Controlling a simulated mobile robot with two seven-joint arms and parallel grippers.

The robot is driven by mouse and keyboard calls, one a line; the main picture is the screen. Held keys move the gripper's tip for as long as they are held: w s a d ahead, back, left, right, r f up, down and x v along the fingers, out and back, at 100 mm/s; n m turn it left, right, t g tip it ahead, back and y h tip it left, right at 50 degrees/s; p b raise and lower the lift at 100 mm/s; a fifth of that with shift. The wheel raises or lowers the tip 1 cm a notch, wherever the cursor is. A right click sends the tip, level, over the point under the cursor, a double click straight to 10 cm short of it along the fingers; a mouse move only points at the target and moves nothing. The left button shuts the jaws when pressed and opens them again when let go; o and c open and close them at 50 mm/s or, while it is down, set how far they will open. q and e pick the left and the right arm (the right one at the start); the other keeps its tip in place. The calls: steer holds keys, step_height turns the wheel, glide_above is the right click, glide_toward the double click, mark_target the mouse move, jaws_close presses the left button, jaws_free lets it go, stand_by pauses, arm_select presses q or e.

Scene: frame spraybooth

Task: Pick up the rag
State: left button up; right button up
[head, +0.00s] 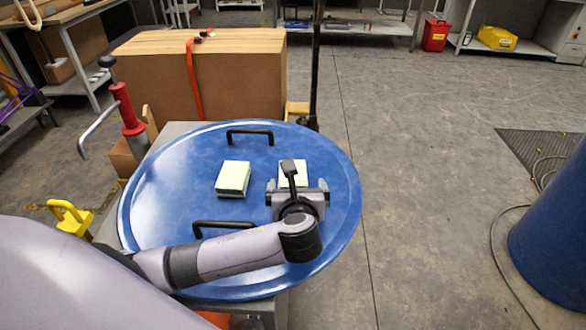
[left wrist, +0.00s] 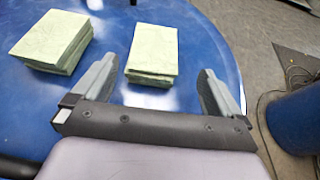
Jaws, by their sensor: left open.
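Two pale green folded rags, each a thick stack of layers, lie on a round blue lid-like top. The left rag (head: 233,178) also shows in the left wrist view (left wrist: 52,42). The right rag (head: 293,170) is partly hidden by my gripper in the head view; in the left wrist view (left wrist: 153,50) it shows more fully. My left gripper (head: 297,187) is open above the near side of the right rag. In the left wrist view its fingers (left wrist: 158,70) stand apart, one on each side of that rag. I cannot tell any contact. My right gripper is not in view.
The blue top (head: 160,215) has two black handles, one far (head: 250,132) and one near (head: 222,228). A large cardboard box (head: 150,75) stands behind it, with a red-handled tool (head: 125,105) at left. A blue drum (head: 555,240) stands at right; floor between is clear.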

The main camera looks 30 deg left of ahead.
arm_select(q)
steer(key=shift+s+a+b+x, duration=0.1)
steer(key=shift+a+b+x, duration=0.05)
steer(key=shift+x, duration=1.55)
steer(key=shift+s+a+b+x, duration=0.1)
steer(key=shift+a+b+x, duration=0.05)
steer(key=shift+x, duration=1.55)
steer(key=shift+f, duration=0.1)
steer(key=shift+c, duration=0.3)
steer(key=c, duration=1)
